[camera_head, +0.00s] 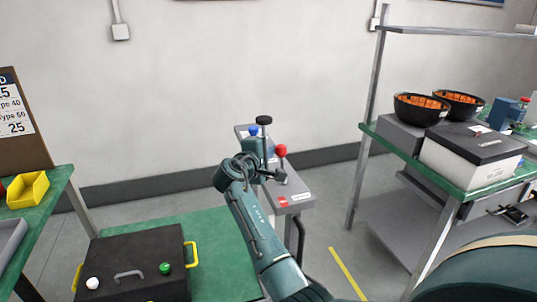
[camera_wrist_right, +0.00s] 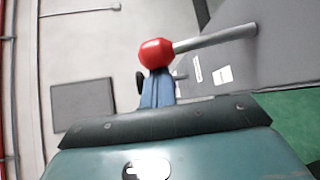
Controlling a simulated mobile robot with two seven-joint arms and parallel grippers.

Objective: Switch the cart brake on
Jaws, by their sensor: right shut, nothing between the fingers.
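A grey panel (camera_head: 296,190), apparently the cart's top, carries levers with a red knob (camera_head: 281,150), a black knob (camera_head: 264,120) and a blue knob (camera_head: 253,132). My right gripper (camera_head: 268,172) is shut and empty, low beside the red-knobbed lever. In the right wrist view the red knob (camera_wrist_right: 157,53) on its grey rod (camera_wrist_right: 215,38) appears just beyond the shut fingers (camera_wrist_right: 158,92). I cannot tell whether they touch it. The lever's base is partly hidden by my gripper. My left gripper is not in view.
A black case (camera_head: 130,265) with yellow handles lies on a green surface (camera_head: 215,240) at the front left. A green-topped bench (camera_head: 460,185) with bowls and boxes stands at the right. A yellow floor line (camera_head: 346,272) crosses the open floor between.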

